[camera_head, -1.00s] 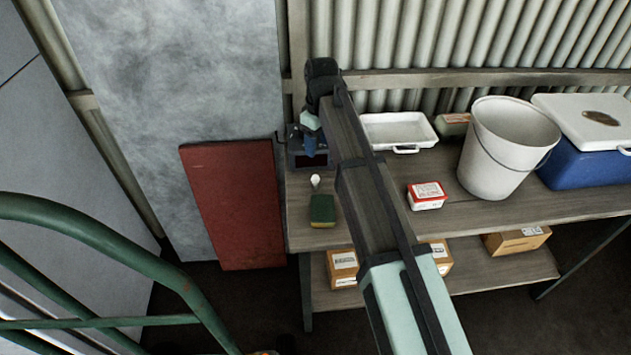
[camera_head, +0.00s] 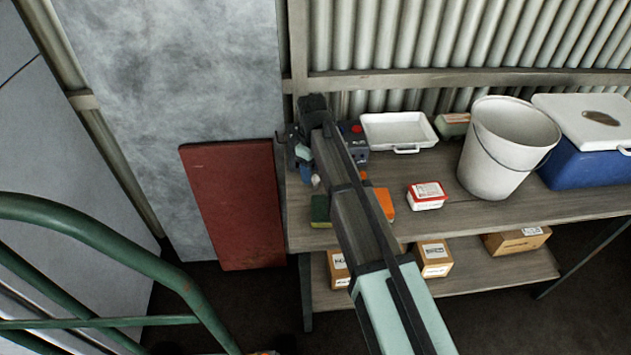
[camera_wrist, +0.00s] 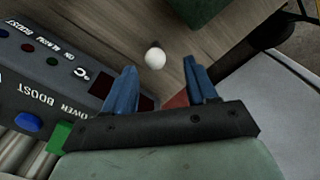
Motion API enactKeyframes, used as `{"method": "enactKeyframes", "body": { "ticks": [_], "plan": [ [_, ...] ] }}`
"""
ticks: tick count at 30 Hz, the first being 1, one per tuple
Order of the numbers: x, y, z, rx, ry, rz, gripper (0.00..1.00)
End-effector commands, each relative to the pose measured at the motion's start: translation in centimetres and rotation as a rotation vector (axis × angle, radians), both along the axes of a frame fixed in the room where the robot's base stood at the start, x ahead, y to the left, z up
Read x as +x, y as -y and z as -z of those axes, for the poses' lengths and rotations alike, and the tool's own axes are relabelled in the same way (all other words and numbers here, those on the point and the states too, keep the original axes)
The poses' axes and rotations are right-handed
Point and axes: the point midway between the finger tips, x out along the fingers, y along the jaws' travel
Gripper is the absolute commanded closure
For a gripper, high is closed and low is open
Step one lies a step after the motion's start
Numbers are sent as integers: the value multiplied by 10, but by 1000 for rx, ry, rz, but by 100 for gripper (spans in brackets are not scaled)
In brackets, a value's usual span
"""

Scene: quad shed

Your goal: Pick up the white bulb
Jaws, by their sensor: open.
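The white bulb (camera_wrist: 155,58) lies on the wooden bench top, just beyond my fingertips in the wrist view. In the head view the bulb (camera_head: 316,180) shows as a small pale spot beside my gripper (camera_head: 308,174), at the left end of the bench. My gripper also shows in the wrist view (camera_wrist: 163,78), with its two blue fingers spread apart and nothing between them. The bulb sits ahead of the gap between the fingers, a little nearer the left finger. My arm hides part of the bench in the head view.
A dark control box (camera_wrist: 50,75) with coloured buttons is close to my left finger. A green sponge (camera_head: 320,211) lies just in front of the bulb. An orange item (camera_head: 385,204), a red-and-white box (camera_head: 427,195), a white tray (camera_head: 398,132) and a bucket (camera_head: 505,148) stand to the right.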

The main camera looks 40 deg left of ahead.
Motion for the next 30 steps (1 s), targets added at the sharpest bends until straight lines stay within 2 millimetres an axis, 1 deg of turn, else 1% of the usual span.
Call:
{"method": "enactKeyframes", "body": {
  "ticks": [5, 8, 12, 15, 20, 21, 23, 30],
  "plan": [
    [2, 5, 15, -1, -1, 1, 43],
    [5, 8, 29, -1, -1, 0, 43],
    [5, 7, 45, -1, -1, 0, 43],
    [5, 7, 50, 0, 0, 0, 43],
    [5, 6, 50, 0, 0, 0, 43],
    [5, 6, 50, 0, 0, 0, 44],
    [5, 6, 50, 0, 0, 0, 50],
    [5, 6, 49, 0, 0, 0, 73]
  ]
}}
